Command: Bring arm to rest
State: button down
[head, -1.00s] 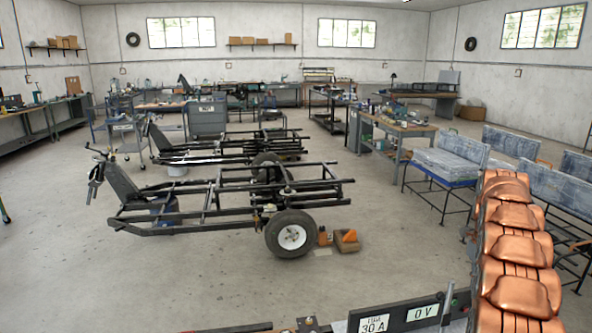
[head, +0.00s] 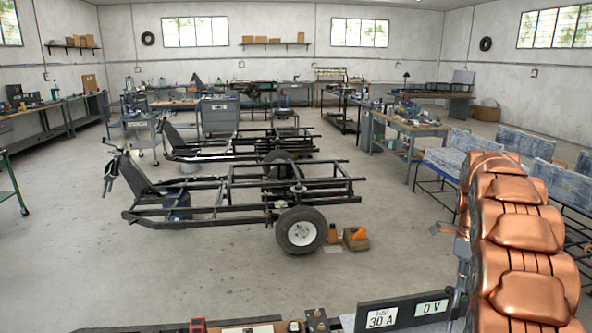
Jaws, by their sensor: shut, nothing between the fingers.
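The copper-coloured, segmented links of my arm (head: 520,235) stand upright along the right edge of the head view. They reach from about mid-height down to the bottom edge and hide what is behind them. I cannot make out my gripper or its fingertips in this view. No held object shows.
A bench edge with a panel reading 30 A and 0 V (head: 405,312) lies along the bottom. Black buggy frames (head: 240,195) stand mid-floor, beside a wheel (head: 301,230) and small boxes (head: 355,238). A tool bench (head: 410,125) stands behind. The concrete floor at left is open.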

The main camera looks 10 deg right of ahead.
jog(key=s+a+n+b, duration=0.2)
jog(key=s+a+n, duration=0.5)
jog(key=a, duration=0.4)
jog(key=s+a+n+b, duration=0.2)
jog(key=s+a+n, duration=0.4)
jog(key=a+n, duration=0.3)
jog(key=s+a+f+n+b, duration=0.2)
jog(key=s+a+f+n, duration=0.2)
jog(key=s, duration=0.5)
jog(key=s+a+f+n+b, duration=0.1)
jog(key=s+a+f+n, duration=0.3)
jog(key=s+a+n, duration=0.3)
jog(key=s+n, duration=0.3)
jog(key=shift+s+a+f+b, duration=0.15)
jog(key=shift+s+a+b, duration=0.05)
jog(key=shift+a+b, duration=0.15)
jog(key=shift+s, duration=0.1)
